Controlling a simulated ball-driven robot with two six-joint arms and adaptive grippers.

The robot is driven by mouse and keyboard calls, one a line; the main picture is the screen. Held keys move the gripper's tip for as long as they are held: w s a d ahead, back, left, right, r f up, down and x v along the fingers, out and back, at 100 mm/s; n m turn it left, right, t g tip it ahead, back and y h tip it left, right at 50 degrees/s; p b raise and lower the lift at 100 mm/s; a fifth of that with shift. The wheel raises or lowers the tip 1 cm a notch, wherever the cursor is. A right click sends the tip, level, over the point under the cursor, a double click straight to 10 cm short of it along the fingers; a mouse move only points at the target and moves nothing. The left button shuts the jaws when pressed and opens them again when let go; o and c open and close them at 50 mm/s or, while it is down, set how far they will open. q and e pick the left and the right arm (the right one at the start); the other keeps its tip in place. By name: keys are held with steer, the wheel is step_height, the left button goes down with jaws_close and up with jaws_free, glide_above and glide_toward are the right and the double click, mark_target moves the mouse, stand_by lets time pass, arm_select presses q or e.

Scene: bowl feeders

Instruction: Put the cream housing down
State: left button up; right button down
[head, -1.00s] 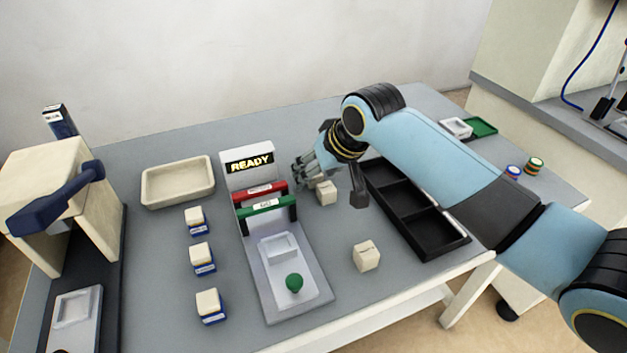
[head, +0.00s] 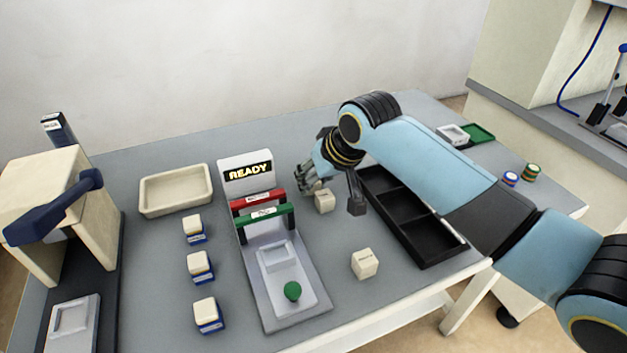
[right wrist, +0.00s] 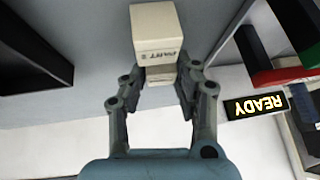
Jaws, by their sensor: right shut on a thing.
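The cream housing (head: 324,201) is a small pale block at the fingertips of my right gripper (head: 312,190), between the green-and-red fixture and the black tray. It looks at or just above the grey table; I cannot tell whether it touches. In the right wrist view the housing (right wrist: 157,32) shows dark lettering on one face, and a narrower part of it sits between the fingers. My right gripper (right wrist: 160,82) is shut on it there. My left gripper is in neither view.
The fixture (head: 315,305) with a READY sign stands left of the gripper. A black compartment tray (head: 437,255) lies to the right. Another cream block (head: 364,263) stands in front. A cream bin (head: 150,206) and several blue-and-cream parts (head: 200,266) are left. Table between block and fixture is clear.

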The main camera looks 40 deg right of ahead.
steer(key=r, duration=0.3)
steer(key=r+p, duration=0.1)
steer(key=shift+s+d+r, duration=0.35)
steer(key=s+d+r+p, duration=0.2)
steer(key=s+d+r, duration=0.3)
steer(key=s, duration=0.3)
steer(key=shift+s+d+r, duration=0.3)
steer(key=shift+s+d, duration=0.05)
steer(key=shift+d, duration=0.25)
